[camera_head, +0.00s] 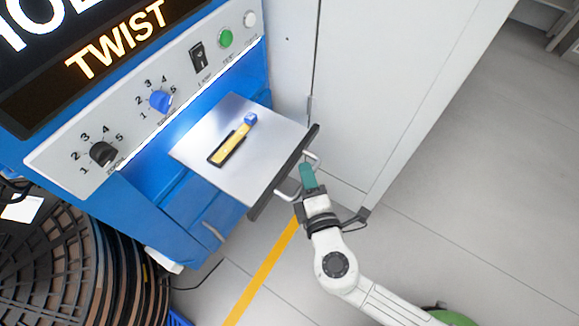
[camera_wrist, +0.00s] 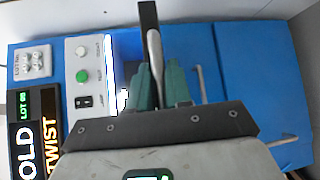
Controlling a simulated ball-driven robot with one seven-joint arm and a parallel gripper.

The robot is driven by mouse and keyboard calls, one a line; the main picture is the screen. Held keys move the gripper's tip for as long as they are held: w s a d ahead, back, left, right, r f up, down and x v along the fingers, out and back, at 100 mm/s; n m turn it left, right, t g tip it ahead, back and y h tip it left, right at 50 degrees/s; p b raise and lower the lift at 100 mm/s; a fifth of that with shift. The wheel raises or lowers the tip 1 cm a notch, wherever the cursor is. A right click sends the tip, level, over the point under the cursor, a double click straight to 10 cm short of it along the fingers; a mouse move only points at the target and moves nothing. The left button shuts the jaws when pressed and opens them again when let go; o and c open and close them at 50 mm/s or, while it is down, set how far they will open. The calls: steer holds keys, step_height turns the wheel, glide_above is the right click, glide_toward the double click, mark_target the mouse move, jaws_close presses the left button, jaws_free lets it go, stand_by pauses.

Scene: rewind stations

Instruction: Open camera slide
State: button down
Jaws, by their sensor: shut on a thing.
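The camera slide (camera_head: 207,158) is a flat silver plate that sticks out from the blue station, with a dark front edge and a silver bar handle (camera_head: 287,193). A small yellow and black piece with a blue end (camera_head: 233,141) lies on it. My gripper (camera_head: 308,177), with teal fingers, is at the front of the slide, shut on the handle. In the wrist view the handle (camera_wrist: 154,48) runs between my fingers (camera_wrist: 161,88), against the dark front edge (camera_wrist: 148,16). The slide's plate is hidden there.
The blue station's panel carries a blue knob (camera_head: 160,101), a black knob (camera_head: 103,153), a switch (camera_head: 199,58) and a green button (camera_head: 225,38). A pale cabinet (camera_head: 385,70) stands beside it. Stacked dark reels (camera_head: 70,265) fill the lower left. Grey floor (camera_head: 480,180) is clear at right.

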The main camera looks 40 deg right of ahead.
steer(key=shift+s+d, duration=0.2)
steer(key=shift+s, duration=0.6)
steer(key=c, duration=1.1)
jaws_free()
steer(key=shift+c, duration=0.2)
steer(key=v, duration=1)
steer(key=shift+s, duration=0.35)
steer(key=shift+a, duration=0.15)
